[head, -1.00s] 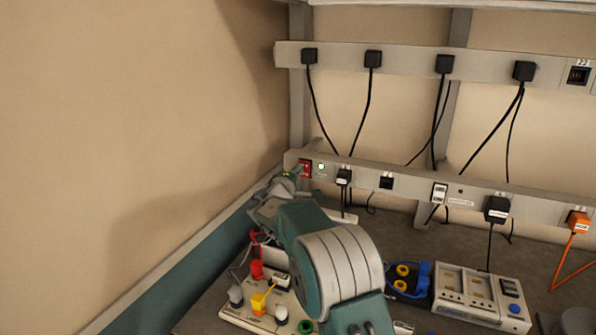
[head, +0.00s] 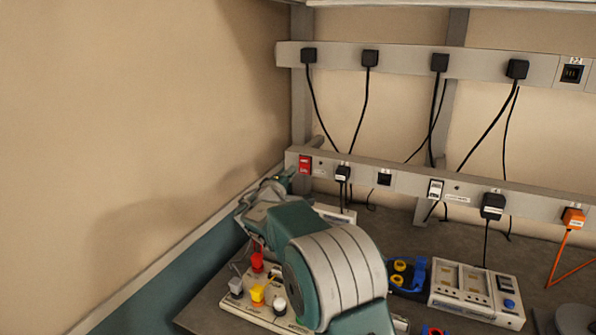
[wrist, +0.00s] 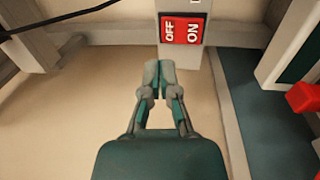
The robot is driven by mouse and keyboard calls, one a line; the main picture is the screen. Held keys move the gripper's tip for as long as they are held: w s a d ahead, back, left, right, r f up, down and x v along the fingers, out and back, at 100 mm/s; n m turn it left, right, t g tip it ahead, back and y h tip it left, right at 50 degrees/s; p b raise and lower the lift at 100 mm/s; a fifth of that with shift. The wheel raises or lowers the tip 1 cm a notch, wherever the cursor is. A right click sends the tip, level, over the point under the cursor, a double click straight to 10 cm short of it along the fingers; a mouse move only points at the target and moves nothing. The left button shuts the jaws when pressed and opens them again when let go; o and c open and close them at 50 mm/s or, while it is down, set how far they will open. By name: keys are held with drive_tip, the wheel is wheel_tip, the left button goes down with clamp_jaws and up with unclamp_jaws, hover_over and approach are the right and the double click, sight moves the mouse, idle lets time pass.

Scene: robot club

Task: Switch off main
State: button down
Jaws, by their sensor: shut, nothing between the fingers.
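The red main switch (head: 305,164) sits at the left end of the lower grey power rail. In the wrist view the red rocker (wrist: 181,29) shows the words OFF and ON, turned sideways. Which half is pressed in is hard to tell. A small indicator (head: 320,163) right of the switch looks dark. My gripper (wrist: 159,72) is shut and empty, its fingertips just short of the switch's housing in the wrist view, apart from the rocker. In the head view my gripper (head: 286,178) is partly hidden by my arm, below and left of the switch.
The lower rail (head: 405,182) carries several plugs and hanging cables, including an orange plug (head: 573,217). A panel with coloured connectors (head: 257,291) lies below my arm. A grey charger-like box (head: 478,291) stands right. The wall (head: 130,130) is close on the left.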

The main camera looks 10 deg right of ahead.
drive_tip(key=v, duration=0.7)
drive_tip(key=shift+r, duration=0.85)
drive_tip(key=shift+w, duration=0.1)
drive_tip(key=s+d+m+g+y, duration=0.1)
drive_tip(key=s+d+m+g, duration=0.2)
drive_tip(key=s+d+g, duration=0.5)
drive_tip(key=s+d+m+g, duration=0.1)
drive_tip(key=s+d+m, duration=0.4)
drive_tip(key=s, duration=0.8)
drive_tip(key=s+a+f+m+y, duration=0.1)
drive_tip(key=s+y, duration=0.4)
drive_tip(key=s, duration=0.6)
drive_tip(key=s+a+f+m+g+y, duration=0.1)
drive_tip(key=s+a+f+y, duration=0.3)
drive_tip(key=s, duration=0.8)
wheel_tip(320, 180, down, 2)
drive_tip(key=shift+a+f+m+y, duration=0.1)
drive_tip(key=shift+a+m+y, duration=0.1)
drive_tip(key=shift+m+y, duration=0.3)
